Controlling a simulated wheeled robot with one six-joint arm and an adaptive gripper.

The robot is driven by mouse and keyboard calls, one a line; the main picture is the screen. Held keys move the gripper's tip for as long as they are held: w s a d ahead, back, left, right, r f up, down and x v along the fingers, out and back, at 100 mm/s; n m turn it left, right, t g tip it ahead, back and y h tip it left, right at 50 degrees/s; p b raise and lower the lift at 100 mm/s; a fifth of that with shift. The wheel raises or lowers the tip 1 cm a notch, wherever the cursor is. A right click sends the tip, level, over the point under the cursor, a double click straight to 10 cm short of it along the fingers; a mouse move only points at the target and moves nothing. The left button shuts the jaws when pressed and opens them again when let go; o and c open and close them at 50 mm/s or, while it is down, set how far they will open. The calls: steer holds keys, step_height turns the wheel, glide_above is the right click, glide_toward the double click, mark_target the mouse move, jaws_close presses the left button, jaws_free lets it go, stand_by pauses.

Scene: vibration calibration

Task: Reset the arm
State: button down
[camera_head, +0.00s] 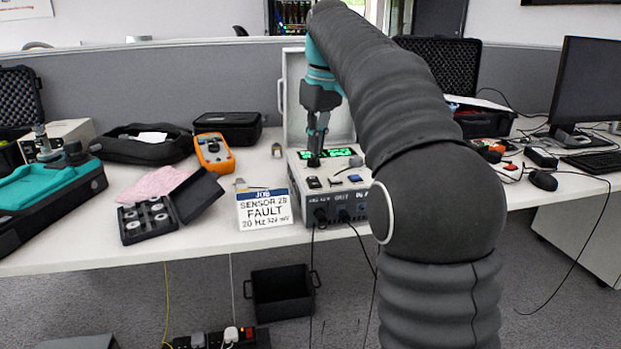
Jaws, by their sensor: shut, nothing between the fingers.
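My arm comes up from the lower right and bends over toward the table. My gripper (315,160) points down and is shut, with nothing visible between its fingers. Its tips are over the top panel of a grey calibration unit (318,208), close to its green-lit display (337,153). I cannot tell whether the tips touch the panel. The unit has an open lid (297,98) standing at its back, dark controls on top and cables at its front. My arm hides part of the unit's right side.
A white sign reading "SENSOR 28 FAULT" (264,214) stands left of the unit. Further left are an open black case with round pieces (145,220), an orange meter (213,153) and a teal-topped case (45,190). A monitor (588,85) and mouse (541,180) are right. A black bin (282,295) is below.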

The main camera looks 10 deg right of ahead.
steer(key=s+f+m+t, duration=0.2)
steer(key=s+f, duration=0.8)
steer(key=s, duration=0.5)
steer(key=s+f+m+t, duration=0.2)
steer(key=s+f+m, duration=0.2)
steer(key=s+f, duration=0.6)
steer(key=s, duration=0.5)
steer(key=shift+s+f+h, duration=0.15)
steer(key=shift+f+h, duration=0.05)
steer(key=shift+h, duration=0.2)
